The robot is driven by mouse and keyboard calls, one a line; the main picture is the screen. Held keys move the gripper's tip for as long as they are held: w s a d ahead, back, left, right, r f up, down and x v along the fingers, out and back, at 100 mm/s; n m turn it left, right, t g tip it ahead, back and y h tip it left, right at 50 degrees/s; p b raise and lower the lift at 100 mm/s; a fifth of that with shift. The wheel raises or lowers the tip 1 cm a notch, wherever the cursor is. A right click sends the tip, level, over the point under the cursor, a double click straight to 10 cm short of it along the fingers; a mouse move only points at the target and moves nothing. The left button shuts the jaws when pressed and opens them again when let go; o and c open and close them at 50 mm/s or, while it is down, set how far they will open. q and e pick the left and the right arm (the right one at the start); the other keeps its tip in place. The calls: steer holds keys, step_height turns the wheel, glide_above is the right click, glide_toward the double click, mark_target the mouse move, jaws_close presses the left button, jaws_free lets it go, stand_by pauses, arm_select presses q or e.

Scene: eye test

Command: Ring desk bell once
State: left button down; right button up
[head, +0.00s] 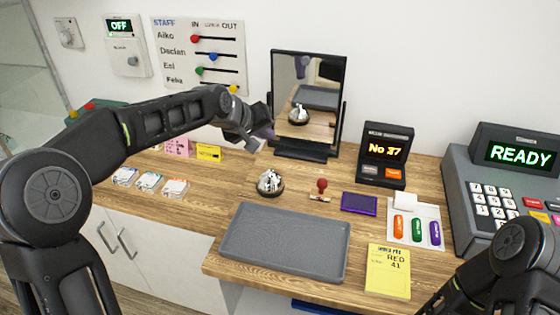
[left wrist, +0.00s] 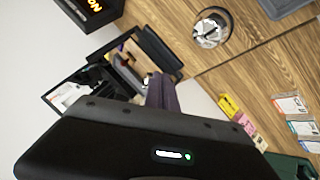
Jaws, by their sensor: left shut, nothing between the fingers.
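The desk bell (head: 270,182) is a silver dome on a dark base. It stands upright on the wooden counter (head: 215,183), just behind the grey tray. It also shows in the left wrist view (left wrist: 211,30), near the top. My left gripper (head: 265,132) is shut and empty, in front of the mirror's left edge. It is above and behind the bell, apart from it. Its fingers show in the left wrist view (left wrist: 160,92). My right arm enters the head view at the bottom right, but its gripper is out of view.
A mirror (head: 330,92) stands at the back and reflects the bell. A grey tray (head: 285,243) lies in front of the bell. A red-handled stamp (head: 321,186) and purple pad (head: 359,203) lie to its right. Card stacks (head: 150,182) lie left. A number display (head: 384,152) stands right of the mirror.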

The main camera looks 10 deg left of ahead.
arm_select(q)
steer(key=shift+s, duration=0.1)
steer(key=b, duration=0.5)
glide_above(268, 174)
step_height(268, 174, down, 7)
steer(key=shift+f, duration=0.1)
steer(key=shift+f+b, duration=0.6)
steer(key=shift+f, duration=0.25)
stand_by(1.4)
steer(key=shift+f+b, duration=0.4)
steer(key=shift+b, duration=0.05)
steer(key=shift+f+b, duration=0.4)
steer(key=shift+f, duration=0.05)
stand_by(0.5)
steer(key=shift+r, duration=0.15)
steer(key=shift+r+p, duration=0.55)
steer(key=shift+r, duration=0.2)
